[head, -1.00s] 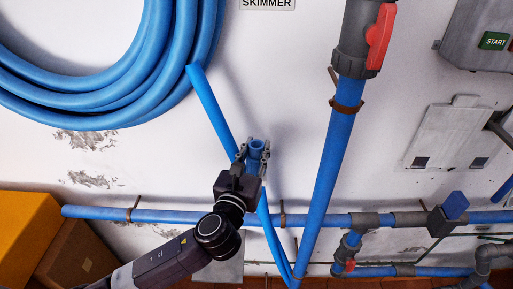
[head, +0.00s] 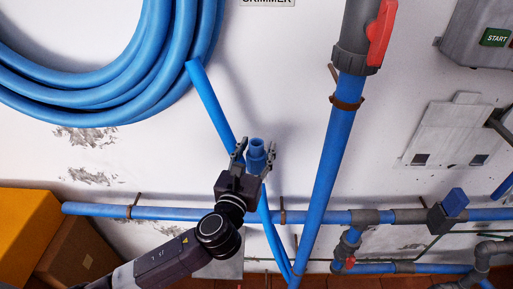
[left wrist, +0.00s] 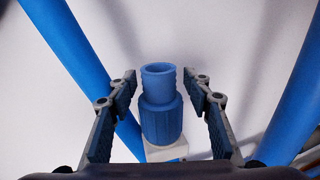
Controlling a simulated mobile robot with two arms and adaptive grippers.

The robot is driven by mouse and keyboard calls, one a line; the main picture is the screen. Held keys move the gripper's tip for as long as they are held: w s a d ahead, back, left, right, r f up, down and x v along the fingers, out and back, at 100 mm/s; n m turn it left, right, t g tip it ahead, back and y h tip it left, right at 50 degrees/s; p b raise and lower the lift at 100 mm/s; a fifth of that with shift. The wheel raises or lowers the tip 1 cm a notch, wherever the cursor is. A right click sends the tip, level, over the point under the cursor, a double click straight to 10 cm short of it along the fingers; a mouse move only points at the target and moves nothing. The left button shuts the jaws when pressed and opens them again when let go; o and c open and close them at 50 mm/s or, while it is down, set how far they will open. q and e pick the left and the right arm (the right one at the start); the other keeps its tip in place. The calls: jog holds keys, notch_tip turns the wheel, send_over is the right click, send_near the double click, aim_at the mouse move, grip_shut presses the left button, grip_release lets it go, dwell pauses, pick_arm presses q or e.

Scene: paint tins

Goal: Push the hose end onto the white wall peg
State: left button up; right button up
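The hose end is a blue ribbed cuff (left wrist: 162,118) with a narrower open mouth at its top. It stands upright between my left gripper's fingers in the left wrist view, and it shows small in the head view (head: 257,154). My left gripper (left wrist: 164,92) is open, with a gap on each side of the cuff. It also shows in the head view (head: 255,153). A white block (left wrist: 167,151), which looks like the wall peg, touches the cuff's lower end. Whether any of it sits inside the cuff is hidden. My right gripper is not in view.
A thick blue pipe (head: 335,160) runs down the wall to the right. A slanting blue pipe or hose (head: 212,105) passes behind my left gripper. A coil of blue hose (head: 95,85) hangs at upper left. A horizontal blue pipe (head: 170,215) runs below.

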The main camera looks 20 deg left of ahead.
pick_arm(q)
jog(key=shift+s, duration=0.25)
jog(key=s, duration=1.1)
jog(key=shift+s+d, duration=0.15)
jog(key=shift+s, duration=0.1)
jog(key=shift+r, duration=0.1)
